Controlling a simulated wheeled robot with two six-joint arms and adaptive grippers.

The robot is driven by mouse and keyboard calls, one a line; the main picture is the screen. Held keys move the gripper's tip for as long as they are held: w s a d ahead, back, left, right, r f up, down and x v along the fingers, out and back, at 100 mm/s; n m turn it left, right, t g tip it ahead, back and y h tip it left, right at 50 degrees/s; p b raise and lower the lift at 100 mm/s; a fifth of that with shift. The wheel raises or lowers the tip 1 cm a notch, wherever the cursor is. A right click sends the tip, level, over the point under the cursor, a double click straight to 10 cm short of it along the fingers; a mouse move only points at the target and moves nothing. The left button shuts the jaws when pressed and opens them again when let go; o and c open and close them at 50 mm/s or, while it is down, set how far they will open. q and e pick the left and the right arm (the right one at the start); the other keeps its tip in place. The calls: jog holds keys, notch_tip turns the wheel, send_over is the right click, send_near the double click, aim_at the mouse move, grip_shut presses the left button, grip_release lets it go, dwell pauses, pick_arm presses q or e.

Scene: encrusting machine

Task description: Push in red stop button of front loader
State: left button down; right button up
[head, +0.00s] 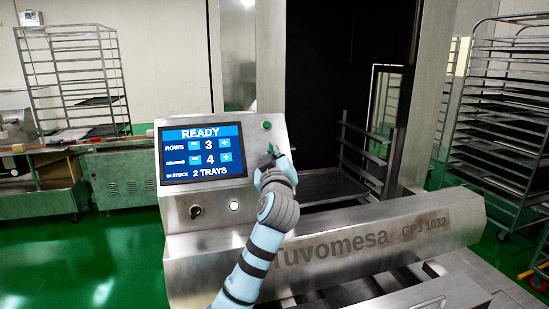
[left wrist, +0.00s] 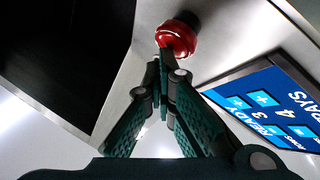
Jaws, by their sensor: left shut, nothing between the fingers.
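The red stop button (left wrist: 178,38) shows in the left wrist view as a round red cap on a dark collar, on the metal control panel (left wrist: 222,32). My left gripper (left wrist: 163,62) is shut and empty, its fingertips right at the lower edge of the red cap. I cannot tell whether they touch it. In the head view my left gripper (head: 270,152) is at the right side of the panel, below a green button (head: 266,125). The red button is hidden there behind my left arm. The front loader (head: 335,245) carries this panel. My right gripper is not in view.
A blue screen (head: 202,153) reading READY is left of my gripper. A black knob (head: 195,211) and a white button (head: 234,206) sit below it. The loader's dark opening with a tray (head: 330,183) lies to the right. Wheeled racks (head: 512,110) stand at the far right.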

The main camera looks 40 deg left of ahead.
pick_arm(q)
jog(key=shift+w+a+f, duration=0.1)
jog(key=shift+a+f, duration=0.05)
jog(key=shift+f, duration=0.05)
jog(key=shift+r, duration=0.1)
jog(key=shift+s+d+r+p, duration=0.35)
jog(key=shift+d+r, duration=0.1)
jog(key=shift+d, duration=0.1)
dwell(0.3)
jog(key=s+d+r+p, duration=0.2)
jog(key=d+r, duration=0.1)
jog(key=shift+s+d+p, duration=0.15)
jog(key=shift+p, duration=0.25)
jog(key=shift+f, duration=0.15)
dwell(0.4)
